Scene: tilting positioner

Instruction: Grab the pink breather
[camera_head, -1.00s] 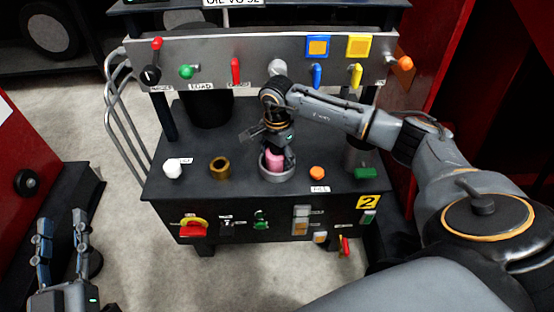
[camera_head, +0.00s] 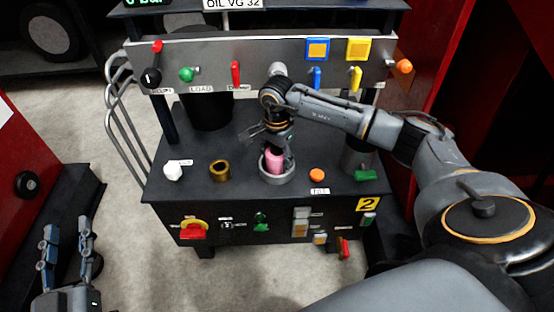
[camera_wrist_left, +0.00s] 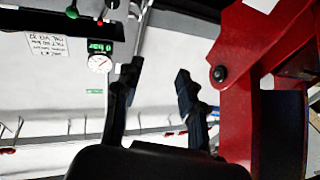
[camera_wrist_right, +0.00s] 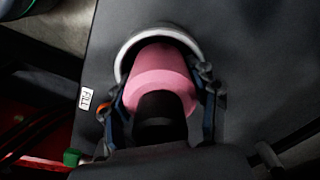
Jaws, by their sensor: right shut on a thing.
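The pink breather (camera_head: 274,160) stands in a grey ring-shaped cup (camera_head: 277,179) on the dark top of the bench. In the right wrist view, the pink breather (camera_wrist_right: 160,75) fills the space between my fingers, with the pale rim of the cup (camera_wrist_right: 130,45) behind it. My right gripper (camera_head: 277,150) comes down from above and is shut on the breather, one finger on each side. A black part covers the breather's near end in the right wrist view. My left gripper (camera_head: 66,245) is open and empty at the lower left, away from the bench; its fingers (camera_wrist_left: 158,100) are spread apart.
On the bench top are a white knob (camera_head: 173,171), a brass ring (camera_head: 219,170), an orange button (camera_head: 317,175) and a green part (camera_head: 365,175). A panel with levers (camera_head: 236,72) stands behind, close to my right arm. Open floor lies left of the bench.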

